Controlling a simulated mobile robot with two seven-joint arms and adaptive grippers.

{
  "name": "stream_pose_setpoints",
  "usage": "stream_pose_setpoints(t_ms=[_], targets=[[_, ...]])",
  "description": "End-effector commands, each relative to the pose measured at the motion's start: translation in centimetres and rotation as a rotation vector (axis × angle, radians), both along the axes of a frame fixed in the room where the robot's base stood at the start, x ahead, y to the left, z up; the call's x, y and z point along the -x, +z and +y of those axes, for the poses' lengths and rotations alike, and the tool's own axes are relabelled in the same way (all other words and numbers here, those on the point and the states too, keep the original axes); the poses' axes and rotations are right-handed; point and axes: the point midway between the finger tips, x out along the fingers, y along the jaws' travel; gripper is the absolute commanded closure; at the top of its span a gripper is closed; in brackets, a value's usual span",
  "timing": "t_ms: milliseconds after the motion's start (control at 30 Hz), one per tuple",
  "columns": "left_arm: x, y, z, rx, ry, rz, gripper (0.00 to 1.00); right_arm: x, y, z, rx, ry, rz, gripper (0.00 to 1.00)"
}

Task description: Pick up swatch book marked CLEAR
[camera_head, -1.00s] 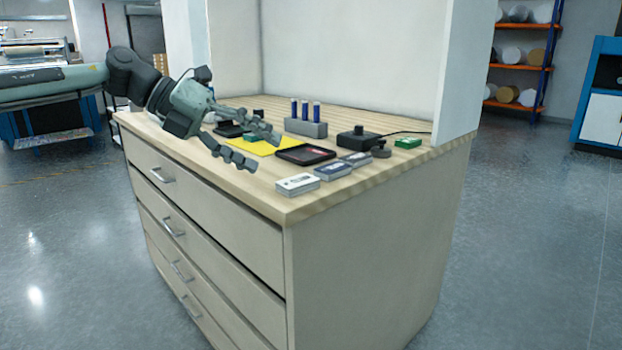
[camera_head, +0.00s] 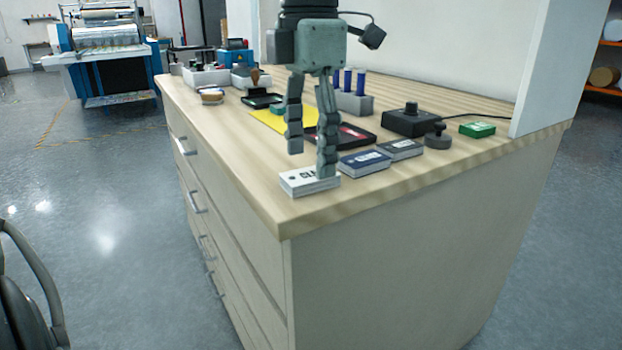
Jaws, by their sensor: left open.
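A white swatch book (camera_head: 300,186) lies flat near the front corner of the wooden worktop. Dark print shows on its top, partly hidden by a finger, so I cannot read the whole mark. My left gripper (camera_head: 311,163) points down over it with its fingers apart and nothing between them. The right-hand finger overlaps the book's right part in the picture; I cannot tell whether it touches. A dark blue swatch book (camera_head: 364,164) and a grey one (camera_head: 400,149) lie in a row to its right.
Behind the books are a black tray (camera_head: 357,137), a yellow sheet (camera_head: 268,118) and a grey block (camera_head: 355,104) with blue cylinders. A black box with a knob (camera_head: 410,122), a dark round weight (camera_head: 437,138) and a green box (camera_head: 477,129) stand right. The worktop's left front is bare.

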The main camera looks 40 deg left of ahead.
Motion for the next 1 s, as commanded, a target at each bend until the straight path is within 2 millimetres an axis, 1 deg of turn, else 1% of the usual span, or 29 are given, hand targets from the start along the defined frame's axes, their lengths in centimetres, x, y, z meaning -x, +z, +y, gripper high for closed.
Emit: stream_pose_setpoints(t_ms=[33, 100, 200, 433, 867, 1000], targets=[[0.1, -0.9, 0.0, 0.001, -0.001, 0.002, 0.38, 0.0, 0.0, 0.0, 0.001, 0.000, 0.000, 0.46], [0.1, -1.7, 0.0, 0.002, 0.002, 0.001, 0.38, 0.1, 0.2, 0.0, 0.002, -0.001, 0.000, 0.46], [0.0, -2.4, 0.0, 0.002, 0.002, -0.001, 0.38, 0.2, 0.3, 0.0, 0.002, -0.001, 0.001, 0.46], [0.0, -2.5, 0.0, 0.001, 0.003, -0.003, 0.38, 0.2, 0.3, 0.0, 0.002, -0.001, 0.002, 0.46], [0.0, -2.5, 0.0, 0.001, 0.003, -0.003, 0.91, 0.2, 0.3, 0.0, 0.002, -0.001, 0.001, 0.46], [0.0, -2.4, 0.0, 0.002, 0.003, -0.004, 0.91, 0.2, 0.3, 0.0, 0.002, -0.001, 0.001, 0.46]])
